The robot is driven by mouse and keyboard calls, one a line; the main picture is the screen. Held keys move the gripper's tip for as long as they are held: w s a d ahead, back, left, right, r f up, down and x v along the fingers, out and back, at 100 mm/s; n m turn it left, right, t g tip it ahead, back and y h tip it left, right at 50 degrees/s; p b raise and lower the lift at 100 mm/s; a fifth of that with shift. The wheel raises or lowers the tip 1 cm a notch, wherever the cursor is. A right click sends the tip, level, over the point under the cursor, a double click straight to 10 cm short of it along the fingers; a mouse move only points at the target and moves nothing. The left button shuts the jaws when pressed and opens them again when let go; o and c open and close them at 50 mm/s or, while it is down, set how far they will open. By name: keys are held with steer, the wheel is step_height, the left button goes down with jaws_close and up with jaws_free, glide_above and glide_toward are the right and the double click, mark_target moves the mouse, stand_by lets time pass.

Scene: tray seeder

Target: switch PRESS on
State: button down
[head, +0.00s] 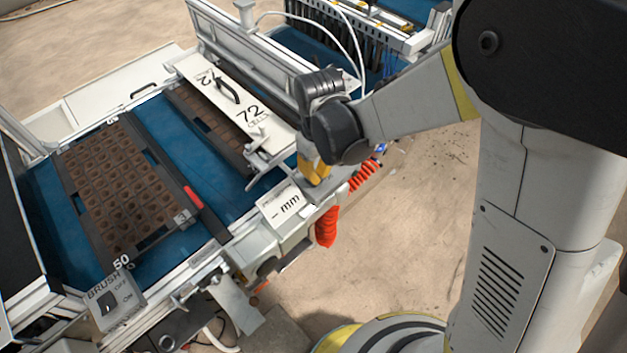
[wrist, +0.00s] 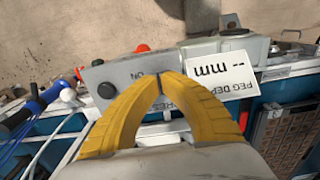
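The PRESS panel is a grey box (wrist: 118,68) in the wrist view, its lettering upside down. "ON" and part of "PRESS" can be read on it. A round black part (wrist: 106,90) sits on its left side. My yellow gripper (wrist: 158,80) is shut and empty, its fingertips together over the panel beside the "ON" mark. The fingers hide the middle of the panel, so I cannot tell the switch's position or whether the tips touch it. In the head view, my gripper (head: 314,178) points down at the machine's right edge, over the grey panel (head: 343,186).
A white "PEG DEPTH mm" label (wrist: 222,72) is right of the fingers, also in the head view (head: 282,205). A BRUSH switch box (head: 116,298) is front left. A brown cell tray (head: 118,190) lies on the blue belt.

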steer(key=shift+f+b, duration=1.05)
steer(key=shift+f, duration=0.15)
stand_by(0.4)
steer(key=shift+r, duration=0.15)
steer(key=shift+r+p, duration=2.4)
steer(key=shift+r, duration=1)
steer(key=s+d+r+m+t+b, duration=0.2)
steer(key=s+d+r+m, duration=0.1)
steer(key=d, duration=0.4)
steer(key=s+d+r+m+t+b, duration=0.2)
steer(key=s+d+r+m+b, duration=0.1)
steer(key=d, duration=0.4)
steer(key=s+d+r+m+t+b, duration=0.2)
steer(key=s+d+m+t, duration=0.1)
steer(key=d, duration=0.4)
steer(key=shift+d+r+m, duration=0.3)
steer(key=shift+d+r, duration=0.05)
steer(key=shift+r, duration=0.05)
